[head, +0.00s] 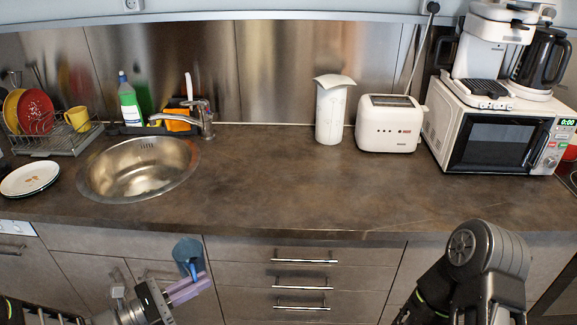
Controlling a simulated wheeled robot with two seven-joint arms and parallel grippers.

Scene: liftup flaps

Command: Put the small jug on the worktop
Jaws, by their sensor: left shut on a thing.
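The small jug (187,252) is blue and stands out in front of the cabinet fronts, below the worktop's front edge. My left gripper (187,287) is shut on it, with its pale purple fingers at the jug's lower part. The jug looks roughly upright. The worktop (260,196) is dark brown and runs across the view. My right arm comes up at the lower right, but its gripper is out of the picture.
The sink (140,168) lies at the left, with plates (30,178) and a dish rack (55,138) beside it. The middle front of the worktop is clear.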

